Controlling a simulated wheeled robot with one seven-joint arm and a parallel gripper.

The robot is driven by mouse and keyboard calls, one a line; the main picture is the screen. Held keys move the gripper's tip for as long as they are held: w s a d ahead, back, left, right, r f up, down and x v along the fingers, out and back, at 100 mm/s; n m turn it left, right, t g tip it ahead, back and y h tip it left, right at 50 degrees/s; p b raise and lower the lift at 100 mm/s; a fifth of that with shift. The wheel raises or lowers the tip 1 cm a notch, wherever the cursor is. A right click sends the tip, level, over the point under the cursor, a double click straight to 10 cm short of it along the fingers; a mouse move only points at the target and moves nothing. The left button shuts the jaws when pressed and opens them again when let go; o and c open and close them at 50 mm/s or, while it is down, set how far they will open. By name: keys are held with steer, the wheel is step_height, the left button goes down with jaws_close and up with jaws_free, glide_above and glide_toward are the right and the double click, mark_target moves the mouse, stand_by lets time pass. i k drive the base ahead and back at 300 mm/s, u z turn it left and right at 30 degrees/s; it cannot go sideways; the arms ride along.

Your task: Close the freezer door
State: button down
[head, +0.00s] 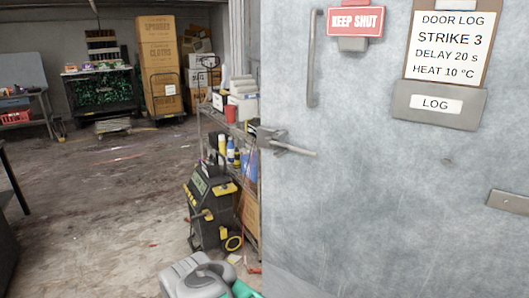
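The freezer door (370,170) is a large pale grey metal panel that fills the right of the head view. It carries a red "KEEP SHUT" sign (355,21), a vertical bar handle (313,58) and a lever latch (290,147) at its left edge. The room shows directly past that edge, and no door frame shows meeting it there. The hinge side and the door's lower edge are out of view, so I cannot tell how far it stands open. My gripper is not in view.
A wire shelf (228,127) with bottles and boxes stands just past the door's left edge. A black and yellow machine (208,212) is before it. A grey rounded object (196,277) lies at the bottom. Open floor (105,210) spreads left.

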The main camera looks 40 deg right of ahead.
mark_target(412, 188)
steer(key=i, duration=2.15)
steer(key=z, duration=1.65)
